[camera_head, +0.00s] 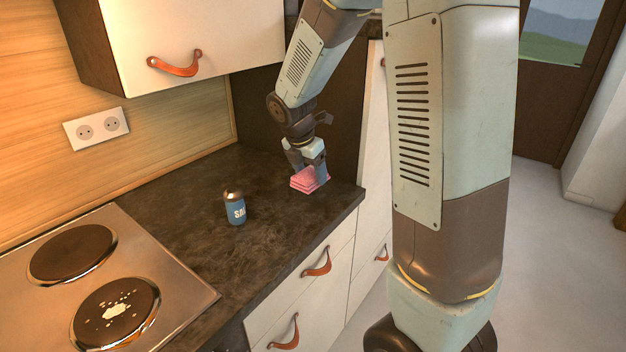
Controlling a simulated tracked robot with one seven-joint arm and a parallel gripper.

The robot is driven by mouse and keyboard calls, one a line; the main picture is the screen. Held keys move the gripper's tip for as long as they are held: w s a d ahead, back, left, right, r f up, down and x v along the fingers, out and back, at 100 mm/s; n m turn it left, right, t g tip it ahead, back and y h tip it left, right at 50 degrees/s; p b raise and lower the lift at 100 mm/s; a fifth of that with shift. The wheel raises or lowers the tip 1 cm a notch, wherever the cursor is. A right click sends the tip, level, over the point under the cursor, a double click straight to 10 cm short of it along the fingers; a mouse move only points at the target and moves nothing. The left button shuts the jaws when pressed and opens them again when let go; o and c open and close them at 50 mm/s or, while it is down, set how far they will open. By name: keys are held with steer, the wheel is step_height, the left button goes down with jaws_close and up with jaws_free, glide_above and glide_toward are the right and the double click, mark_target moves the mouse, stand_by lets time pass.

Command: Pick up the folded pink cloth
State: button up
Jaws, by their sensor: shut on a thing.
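The folded pink cloth (306,181) is on the dark countertop near its far right corner, in the head view. It looks like a small layered stack. My gripper (308,167) points down at it from above, and its fingers are shut on the cloth. The fingertips partly cover the cloth's top and back. The cloth is at or very near the counter surface; I cannot tell if there is a gap under it.
A blue salt shaker (235,207) stands on the counter (225,262) left of the cloth. A stove (180,275) with two hotplates is at the lower left. A wall cabinet (215,35) hangs above. Drawers with leather pulls (317,264) are below the counter edge.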

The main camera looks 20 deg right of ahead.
steer(key=s+a+r, duration=0.2)
steer(key=s+r, duration=0.4)
steer(key=s, duration=0.4)
steer(key=shift+s+a+r, duration=0.25)
steer(key=shift+s+a, duration=0.1)
steer(key=shift+s, duration=0.05)
